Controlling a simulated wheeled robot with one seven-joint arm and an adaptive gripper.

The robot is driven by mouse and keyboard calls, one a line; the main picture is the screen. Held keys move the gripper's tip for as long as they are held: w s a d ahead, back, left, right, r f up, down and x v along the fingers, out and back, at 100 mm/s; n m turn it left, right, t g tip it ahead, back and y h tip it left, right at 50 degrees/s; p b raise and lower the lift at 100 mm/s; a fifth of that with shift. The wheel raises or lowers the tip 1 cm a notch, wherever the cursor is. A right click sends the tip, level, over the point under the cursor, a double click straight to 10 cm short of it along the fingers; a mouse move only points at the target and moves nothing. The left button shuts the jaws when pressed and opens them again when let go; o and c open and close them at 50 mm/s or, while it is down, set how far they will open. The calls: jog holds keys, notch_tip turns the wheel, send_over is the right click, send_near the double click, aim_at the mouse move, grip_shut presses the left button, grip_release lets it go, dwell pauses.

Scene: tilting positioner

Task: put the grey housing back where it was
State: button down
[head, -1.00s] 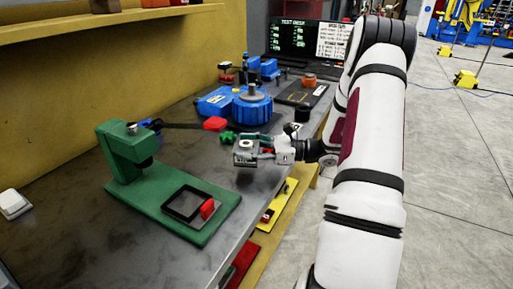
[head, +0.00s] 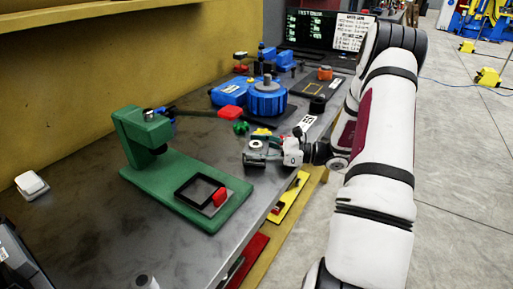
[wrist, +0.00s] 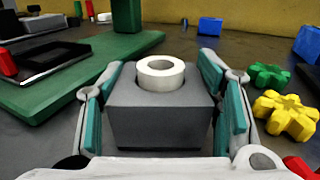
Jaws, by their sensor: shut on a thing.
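The grey housing (wrist: 160,125) is a dark grey block with a pale ring (wrist: 160,72) set in its top. My gripper (wrist: 161,90) is shut on it, with teal pads on its left and right sides. In the head view the housing (head: 257,156) and my gripper (head: 268,151) are near the table's front edge, right of the green press. The housing looks upright. I cannot tell whether its underside touches the table, as the bottom is hidden.
A green press (head: 150,170) with a black square frame and red clamp stands left. A blue round positioner (head: 266,100) stands behind. Green (head: 240,128) and yellow (wrist: 286,117) star knobs lie close to the housing. Bare table (head: 110,235) shows in front.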

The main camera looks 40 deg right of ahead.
jog(key=shift+f, duration=0.2)
jog(key=shift+s+f, duration=0.15)
jog(key=shift+f, duration=0.2)
jog(key=c, duration=0.5)
grip_release()
jog(key=shift+s+a+f, duration=0.1)
jog(key=shift+f, duration=0.05)
jog(key=shift+r, duration=0.4)
jog(key=shift+s+d+r, duration=0.1)
jog(key=shift+s+d, duration=0.05)
jog(key=shift+d, duration=0.2)
jog(key=v, duration=1.1)
jog(key=shift+d+r, duration=0.15)
jog(key=shift+r, duration=0.15)
